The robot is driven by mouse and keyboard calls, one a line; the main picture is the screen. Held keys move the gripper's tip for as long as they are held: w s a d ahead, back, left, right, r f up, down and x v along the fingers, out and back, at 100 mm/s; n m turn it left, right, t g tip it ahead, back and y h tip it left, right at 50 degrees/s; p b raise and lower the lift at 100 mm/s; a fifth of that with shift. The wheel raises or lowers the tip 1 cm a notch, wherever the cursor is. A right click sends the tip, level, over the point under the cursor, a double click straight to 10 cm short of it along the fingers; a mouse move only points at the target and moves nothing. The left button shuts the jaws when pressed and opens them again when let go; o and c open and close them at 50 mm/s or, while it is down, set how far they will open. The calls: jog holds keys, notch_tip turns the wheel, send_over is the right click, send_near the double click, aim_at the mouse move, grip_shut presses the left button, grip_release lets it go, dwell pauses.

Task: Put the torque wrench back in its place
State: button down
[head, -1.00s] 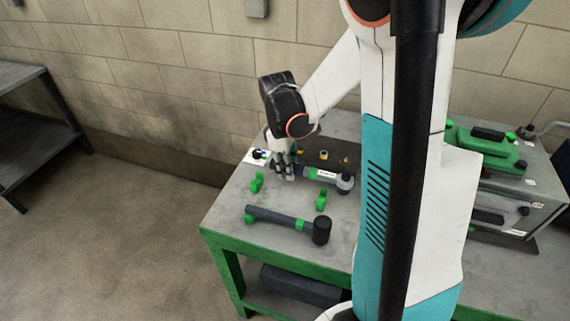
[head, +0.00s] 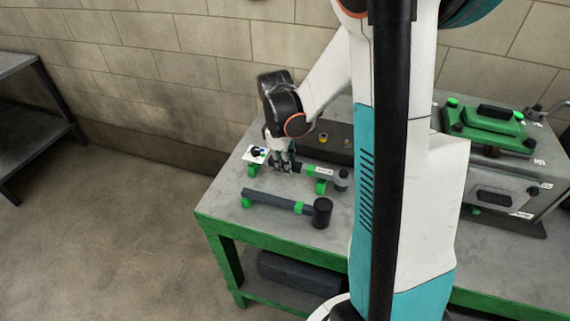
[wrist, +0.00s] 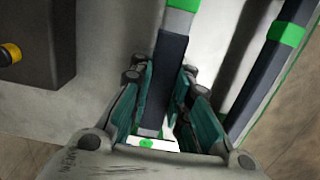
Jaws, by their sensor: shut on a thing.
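The torque wrench (head: 325,173) has a dark handle, a green band, a white label and a thick grey head at its right end. My gripper (head: 281,166) is shut on its handle, left of the green band. The dark handle (wrist: 165,85) runs between the fingers in the wrist view. Two green cradles, the left one (head: 252,170) and the right one (head: 320,187), line up under the wrench in the head view. I cannot tell whether the wrench touches them. The fingers partly hide the handle.
A dark mallet-like tool (head: 275,202) lies along the front, close to the wrench. A dark block with yellow-ringed fittings (head: 335,140) stands behind. A green-topped grey case (head: 500,190) is at the right of the green-edged table (head: 235,216).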

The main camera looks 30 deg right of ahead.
jog(key=shift+f, duration=0.2)
dwell(0.4)
jog(key=shift+f+b, duration=0.95)
jog(key=c, duration=1.4)
grip_release()
jog(key=shift+r, duration=0.1)
jog(key=r, duration=1.2)
jog(key=shift+w+a, duration=0.35)
jog(key=shift+a, duration=0.05)
jog(key=s+a+r+m+t+p, duration=0.1)
jog(key=s+a+r+m+t, duration=0.15)
jog(key=a, duration=0.35)
jog(key=s+a+r+m+t, duration=0.1)
jog(key=s+a+r, duration=0.2)
jog(key=a, duration=0.3)
jog(key=s+m+t, duration=0.1)
jog(key=s, duration=0.1)
jog(key=s+a+m+t, duration=0.1)
jog(key=s+t, duration=0.1)
jog(key=s, duration=0.1)
jog(key=s+m+t+b, duration=0.1)
jog(key=s+m, duration=0.1)
jog(key=s, duration=0.1)
jog(key=shift+a+f+y, duration=0.2)
jog(key=shift+f+y, duration=0.1)
jog(key=shift+f, duration=0.05)
